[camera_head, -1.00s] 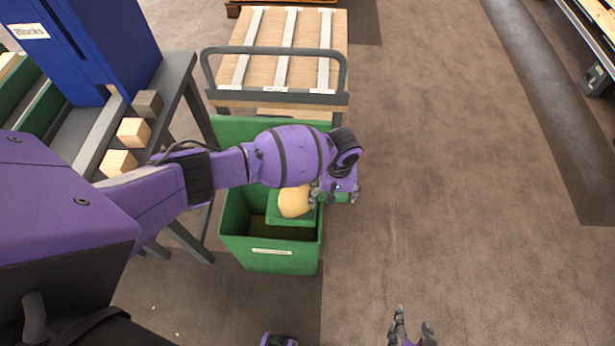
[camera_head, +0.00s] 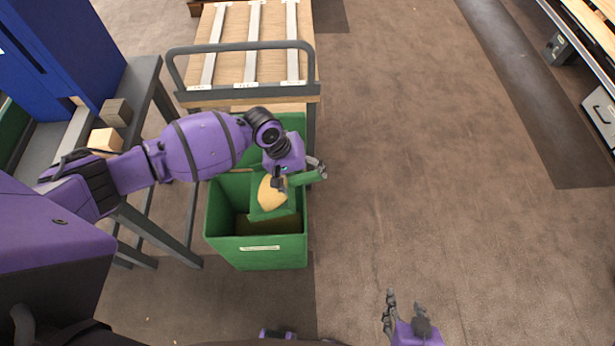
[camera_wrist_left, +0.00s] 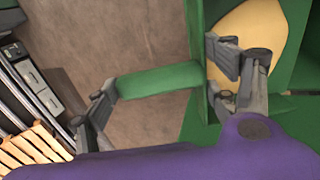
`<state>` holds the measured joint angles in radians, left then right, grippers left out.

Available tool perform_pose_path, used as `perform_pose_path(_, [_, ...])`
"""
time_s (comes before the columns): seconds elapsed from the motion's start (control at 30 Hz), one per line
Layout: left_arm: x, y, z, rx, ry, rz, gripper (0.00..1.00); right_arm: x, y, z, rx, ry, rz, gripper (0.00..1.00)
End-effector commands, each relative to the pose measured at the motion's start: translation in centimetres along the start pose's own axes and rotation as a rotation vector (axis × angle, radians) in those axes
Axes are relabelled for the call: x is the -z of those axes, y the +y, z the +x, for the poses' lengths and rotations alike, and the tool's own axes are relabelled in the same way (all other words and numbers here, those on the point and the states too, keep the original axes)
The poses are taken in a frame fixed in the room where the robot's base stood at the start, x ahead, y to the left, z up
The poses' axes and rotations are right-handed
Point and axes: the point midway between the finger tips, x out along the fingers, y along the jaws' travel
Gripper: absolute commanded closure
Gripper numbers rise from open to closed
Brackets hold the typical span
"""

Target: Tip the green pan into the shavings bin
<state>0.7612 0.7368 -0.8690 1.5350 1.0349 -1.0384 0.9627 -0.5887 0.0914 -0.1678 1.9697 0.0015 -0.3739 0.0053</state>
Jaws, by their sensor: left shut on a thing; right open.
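The green pan (camera_head: 283,212) hangs over the opening of the green shavings bin (camera_head: 262,261). A yellow mound of shavings (camera_head: 272,196) sits in the pan. My left gripper (camera_head: 301,177) is shut on the pan's green handle, at the bin's right side. In the left wrist view the handle (camera_wrist_left: 158,80) runs between the fingers (camera_wrist_left: 165,95), with the pan wall and the yellow mound beyond it. I cannot tell exactly how far the pan is tilted. My right gripper (camera_head: 405,312) is open and empty above the floor at the bottom.
A cart with a grey rail (camera_head: 245,94) stands just behind the bin. A grey bench (camera_head: 143,88) with wooden blocks (camera_head: 105,142) and a blue cabinet (camera_head: 60,50) are at left. The floor on the right is clear up to a rack at the far right.

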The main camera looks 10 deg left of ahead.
Motion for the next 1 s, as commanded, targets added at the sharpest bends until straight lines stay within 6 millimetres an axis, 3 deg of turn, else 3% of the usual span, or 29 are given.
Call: perform_pose_path(1.0, [-0.2, -3.7, -4.7, -0.349, -0.003, -0.004, 0.52, -2.2, 0.0, 1.7, -0.007, -0.015, 0.001, 0.54])
